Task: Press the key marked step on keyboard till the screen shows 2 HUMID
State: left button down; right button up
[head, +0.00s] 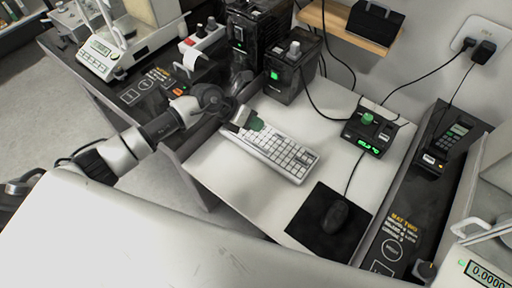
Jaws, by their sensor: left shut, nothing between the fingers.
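The white keyboard (289,157) lies on the white table top in the middle of the head view. My left gripper (243,119) is shut and empty over its upper left end, hiding part of the keys there. I cannot tell whether it touches a key. The key markings are too small to read. A black box (355,132) with a green knob stands to the right of the keyboard. Its small screen (368,147) shows green characters that I cannot read clearly. My right gripper is out of view.
A black mouse (335,215) rests on a dark mat (312,221) in front of the box. Dark machines (291,72) stand behind the keyboard. A balance (101,48) is at the upper left, and another display (489,274) at the lower right. Cables run behind the box.

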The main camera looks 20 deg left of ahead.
aim_at(255, 145)
pick_arm(q)
notch_tip(255, 145, down, 7)
jog(key=b, duration=0.4)
jog(key=shift+r, duration=0.2)
jog(key=shift+f+b, duration=0.1)
jog(key=shift+b, duration=0.2)
dwell(1.4)
jog(key=shift+f, duration=0.25)
jog(key=shift+f+b, duration=0.4)
jog(key=shift+b, duration=0.05)
dwell(0.5)
jog(key=shift+r, duration=0.15)
jog(key=shift+r+p, duration=0.65)
jog(key=shift+p, duration=0.1)
jog(key=shift+r, duration=0.1)
